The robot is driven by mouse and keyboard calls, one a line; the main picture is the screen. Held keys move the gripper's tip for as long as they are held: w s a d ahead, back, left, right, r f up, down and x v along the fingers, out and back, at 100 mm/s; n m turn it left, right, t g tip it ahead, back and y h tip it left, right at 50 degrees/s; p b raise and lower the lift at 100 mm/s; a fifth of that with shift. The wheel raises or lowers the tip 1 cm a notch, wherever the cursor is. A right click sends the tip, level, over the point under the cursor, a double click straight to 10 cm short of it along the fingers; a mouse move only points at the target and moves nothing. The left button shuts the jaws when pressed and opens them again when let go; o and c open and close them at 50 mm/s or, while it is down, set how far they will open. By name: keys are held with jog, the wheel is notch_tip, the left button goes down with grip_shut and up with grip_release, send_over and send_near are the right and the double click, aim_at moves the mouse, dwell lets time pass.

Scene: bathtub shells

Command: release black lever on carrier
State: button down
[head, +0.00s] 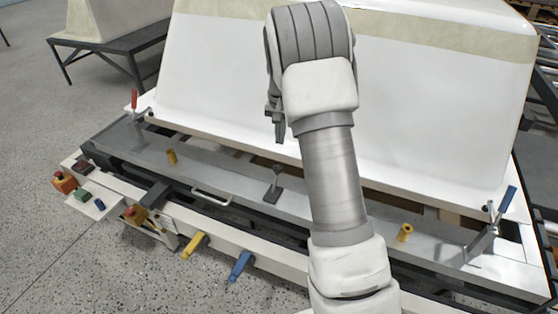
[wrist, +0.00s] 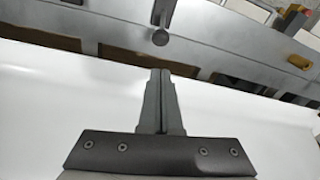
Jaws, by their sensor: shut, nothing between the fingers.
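The black lever (head: 276,185) stands on the grey metal carrier (head: 335,213), near the middle of its long top. Its dark stem and round knob also show in the wrist view (wrist: 160,37), at the top centre. My gripper (head: 278,136) hangs in front of the white tub shell, above and behind the lever in the head view. In the wrist view its two fingers (wrist: 158,73) are together, with nothing between them. They point toward the knob and are apart from it.
The white shell (head: 220,75) rises behind the carrier. A red-handled clamp (head: 134,99) stands at the left end, a blue-handled one (head: 508,199) at the right. Yellow pegs (head: 171,156) (head: 405,232) stand on the carrier. Yellow (head: 195,244) and blue (head: 241,265) handles stick out in front.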

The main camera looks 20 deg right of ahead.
notch_tip(320, 180, down, 10)
jog(key=w+b, duration=0.1)
jog(key=b, duration=0.2)
jog(key=shift+r, duration=0.1)
dwell(0.6)
jog(key=shift+s+a+r, duration=0.1)
jog(key=shift+s+a, duration=0.05)
